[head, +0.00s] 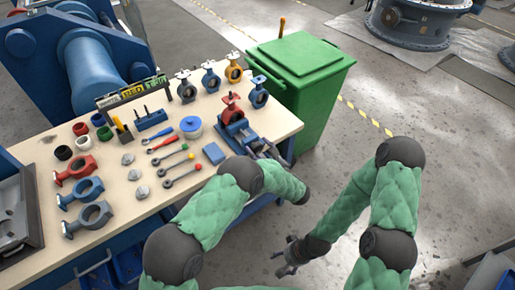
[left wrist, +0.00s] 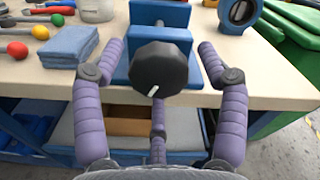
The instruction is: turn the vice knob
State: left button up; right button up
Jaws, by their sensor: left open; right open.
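The vice knob (left wrist: 159,68) is dark, round and ridged, with a white mark near its lower edge. It faces the left wrist camera at the front of the blue vice (left wrist: 175,42) at the bench edge. My left gripper (left wrist: 160,48) is open, its purple fingers on either side of the knob with gaps on both sides. My right gripper (head: 284,262) is open and empty, low beside the bench.
A blue valve (head: 258,93) stands behind the vice. A green bin (head: 312,95) is close beyond the bench.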

pick_arm(q)
jog(key=c, duration=1.1)
jog(key=shift+m, duration=0.5)
jog(key=o, duration=1.1)
jog(key=v, duration=0.7)
jog(key=shift+s+d, duration=0.2)
